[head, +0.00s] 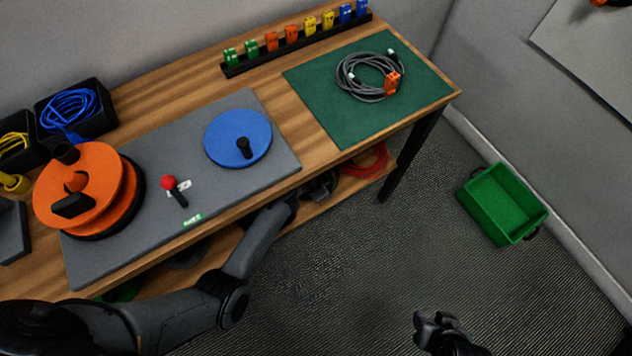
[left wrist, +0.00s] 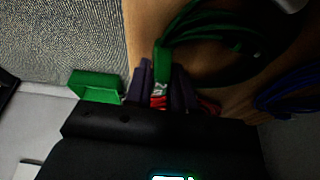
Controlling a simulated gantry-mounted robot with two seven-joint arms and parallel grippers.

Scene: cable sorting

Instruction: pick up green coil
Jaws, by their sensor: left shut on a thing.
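The green coil (left wrist: 205,32) lies on the wooden lower shelf in the left wrist view. Most of the green coil is hidden from the head view. My right gripper (head: 437,322) is over the floor at the bottom, away from the table; its finger gap is unclear.
A red coil (head: 365,163) lies on the lower shelf; a blue coil (left wrist: 288,90) also shows there. A green bin (head: 502,205) stands on the floor at right. The tabletop (head: 300,155) and table leg (head: 410,155) bound the shelf. The floor between is clear.

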